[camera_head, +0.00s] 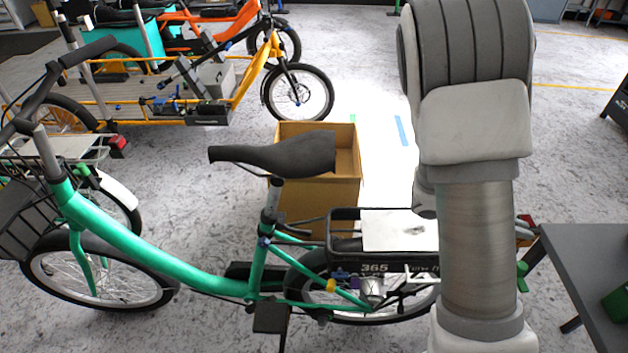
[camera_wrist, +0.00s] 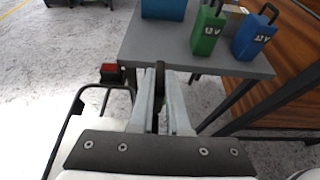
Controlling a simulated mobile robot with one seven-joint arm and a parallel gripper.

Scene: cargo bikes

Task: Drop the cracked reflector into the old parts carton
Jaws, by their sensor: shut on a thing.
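My gripper (camera_wrist: 160,85) shows in the wrist view, its two pale fingers closed on a thin dark piece (camera_wrist: 160,72) seen edge-on. I cannot tell from its look whether this is the cracked reflector. A red reflector or lamp in a black housing (camera_wrist: 110,72) sits just left of the fingers, at the end of the bike's rear rack; red also shows beside my arm in the head view (camera_head: 527,220). An open cardboard carton (camera_head: 318,195) stands on the floor behind the green bike; its floor is mostly hidden. My arm hides the gripper in the head view.
The green bike (camera_head: 135,235), with its black saddle (camera_head: 275,154) and rear rack (camera_head: 345,225), stands in front of the carton. A grey table (camera_wrist: 190,60) carries green (camera_wrist: 207,30) and blue (camera_wrist: 254,35) battery packs. A yellow cargo bike (camera_head: 225,85) stands behind.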

